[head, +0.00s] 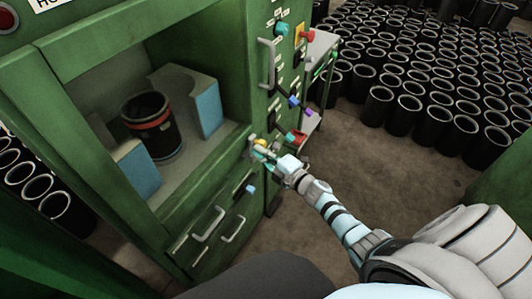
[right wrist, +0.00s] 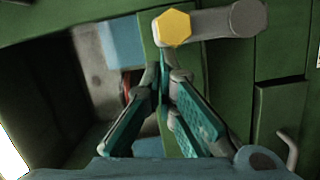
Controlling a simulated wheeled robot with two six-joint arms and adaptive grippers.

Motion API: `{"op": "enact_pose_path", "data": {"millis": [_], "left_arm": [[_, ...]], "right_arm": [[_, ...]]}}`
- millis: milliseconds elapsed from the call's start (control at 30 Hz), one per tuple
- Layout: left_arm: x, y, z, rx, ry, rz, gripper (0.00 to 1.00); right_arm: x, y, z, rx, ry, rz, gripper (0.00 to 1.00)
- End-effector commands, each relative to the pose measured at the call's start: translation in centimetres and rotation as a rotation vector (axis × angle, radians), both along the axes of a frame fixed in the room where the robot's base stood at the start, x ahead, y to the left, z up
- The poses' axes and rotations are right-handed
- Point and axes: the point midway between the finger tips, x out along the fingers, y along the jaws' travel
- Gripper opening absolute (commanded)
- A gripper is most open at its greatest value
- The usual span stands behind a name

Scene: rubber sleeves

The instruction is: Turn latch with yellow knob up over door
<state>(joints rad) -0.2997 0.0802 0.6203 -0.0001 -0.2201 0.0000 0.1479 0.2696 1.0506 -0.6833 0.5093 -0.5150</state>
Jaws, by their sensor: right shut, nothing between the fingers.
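The latch is a grey bar (right wrist: 225,22) with a yellow hexagonal knob (right wrist: 174,28) at its left end in the right wrist view. It lies nearly level there, across the top of the green frame beside the cabinet opening. The yellow knob (head: 260,143) is small in the head view, at the right edge of the opening. My right gripper (head: 266,153) is at the latch; in the wrist view its fingertips (right wrist: 164,70) meet just below the knob, empty. I cannot tell whether they touch it. No separate door panel is clearly visible. My left gripper is out of view.
The green cabinet (head: 100,50) is open, with a black sleeve with a red band (head: 150,125) standing between blue-faced blocks. Handles (head: 208,224) stick out below, and a handle, knobs and buttons (head: 282,29) stick out above right. Many black sleeves (head: 420,80) stand on the floor behind.

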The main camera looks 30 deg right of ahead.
Motion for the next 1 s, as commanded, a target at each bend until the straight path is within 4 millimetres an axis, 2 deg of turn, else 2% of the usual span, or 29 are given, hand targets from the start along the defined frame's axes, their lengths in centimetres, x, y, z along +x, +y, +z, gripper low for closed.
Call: {"op": "enact_pose_path", "data": {"millis": [133,233,500,600,767,1000], "left_arm": [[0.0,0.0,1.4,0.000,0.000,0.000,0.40],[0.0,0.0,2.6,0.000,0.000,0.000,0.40],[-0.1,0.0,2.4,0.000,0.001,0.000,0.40],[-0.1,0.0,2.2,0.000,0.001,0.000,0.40],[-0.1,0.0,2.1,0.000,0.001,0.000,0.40],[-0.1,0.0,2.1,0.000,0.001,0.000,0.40]], "right_arm": [[-0.5,1.7,0.9,0.003,0.001,0.004,0.00],[-1.1,3.8,1.6,0.004,0.000,0.010,0.00],[-7.6,1.5,1.3,-0.001,0.002,0.004,0.00],[-9.3,1.0,1.4,-0.001,0.001,0.003,0.00],[-10.6,0.5,1.6,0.000,0.001,0.002,0.00],[-10.7,0.6,1.7,0.000,-0.001,0.004,0.00]]}}
